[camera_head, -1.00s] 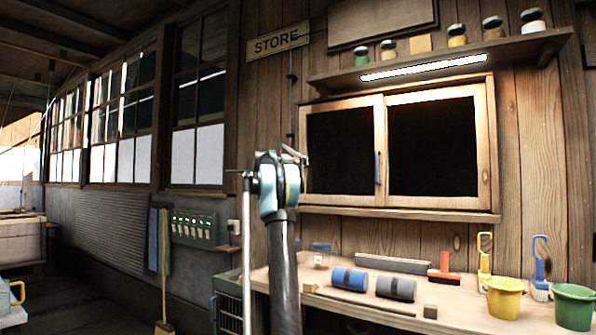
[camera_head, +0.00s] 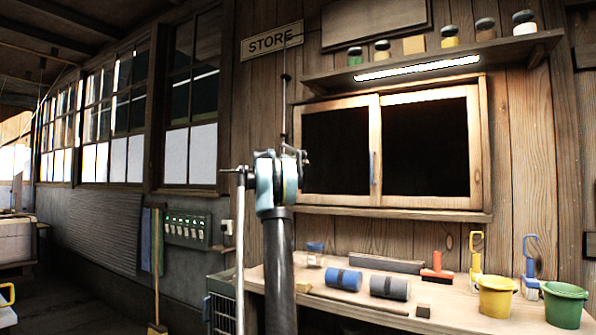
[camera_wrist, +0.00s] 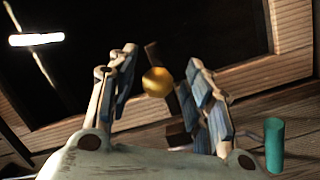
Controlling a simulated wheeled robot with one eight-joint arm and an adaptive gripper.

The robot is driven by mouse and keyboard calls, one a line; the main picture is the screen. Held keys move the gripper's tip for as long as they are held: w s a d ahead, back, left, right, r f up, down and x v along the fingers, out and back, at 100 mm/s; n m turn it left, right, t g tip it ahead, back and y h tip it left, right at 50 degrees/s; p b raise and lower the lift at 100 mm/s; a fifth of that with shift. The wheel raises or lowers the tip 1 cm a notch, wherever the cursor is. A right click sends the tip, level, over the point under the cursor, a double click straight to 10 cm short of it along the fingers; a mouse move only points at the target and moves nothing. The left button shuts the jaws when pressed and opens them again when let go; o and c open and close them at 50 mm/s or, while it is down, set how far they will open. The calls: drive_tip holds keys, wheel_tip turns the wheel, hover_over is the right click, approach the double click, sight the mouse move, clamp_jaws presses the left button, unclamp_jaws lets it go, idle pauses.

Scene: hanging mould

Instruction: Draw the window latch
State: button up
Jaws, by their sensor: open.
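The window (camera_head: 375,150) has two dark panes in a pale wooden frame, on the plank wall. A thin blue upright handle (camera_head: 373,168) is on its middle stile. In the wrist view, a round brass knob (camera_wrist: 157,81) on a dark bar (camera_wrist: 180,101) shows between the fingers of my gripper (camera_wrist: 163,62); I cannot tell if this is the latch. The fingers are apart, with a gap on both sides of the knob. The tilted window frame (camera_wrist: 264,76) lies behind. In the head view, my arm hides most of my gripper.
A ledge (camera_head: 400,213) runs under the window, and a jar shelf (camera_head: 440,62) is above. The bench (camera_head: 455,310) holds rolls, brushes, a yellow bucket (camera_head: 497,297) and a green bucket (camera_head: 564,304). A teal cylinder (camera_wrist: 274,145) stands right of my fingers in the wrist view.

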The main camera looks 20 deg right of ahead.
drive_tip(key=shift+a, duration=0.1)
drive_tip(key=v, duration=1.1)
drive_tip(key=shift+a, duration=0.4)
drive_tip(key=shift+s+f, duration=0.1)
drive_tip(key=shift+s, duration=0.1)
drive_tip(key=s+a+f+g+y, duration=0.2)
drive_tip(key=s+f+y, duration=0.2)
drive_tip(key=s+f, duration=1)
drive_tip(key=s+a+f+g+y, duration=0.1)
drive_tip(key=s+a+f+y, duration=0.3)
drive_tip(key=s+f, duration=1.1)
drive_tip(key=s+a+f+n+g+y, duration=0.1)
drive_tip(key=s+a+f+y, duration=0.3)
drive_tip(key=s+a+f, duration=0.6)
drive_tip(key=s+a+f+g+y, duration=0.2)
drive_tip(key=s+a+f, duration=0.6)
drive_tip(key=s+f, duration=1.2)
drive_tip(key=shift+s+f+n+y, duration=0.15)
drive_tip(key=shift+s+n+y, duration=0.2)
drive_tip(key=shift+y, duration=0.65)
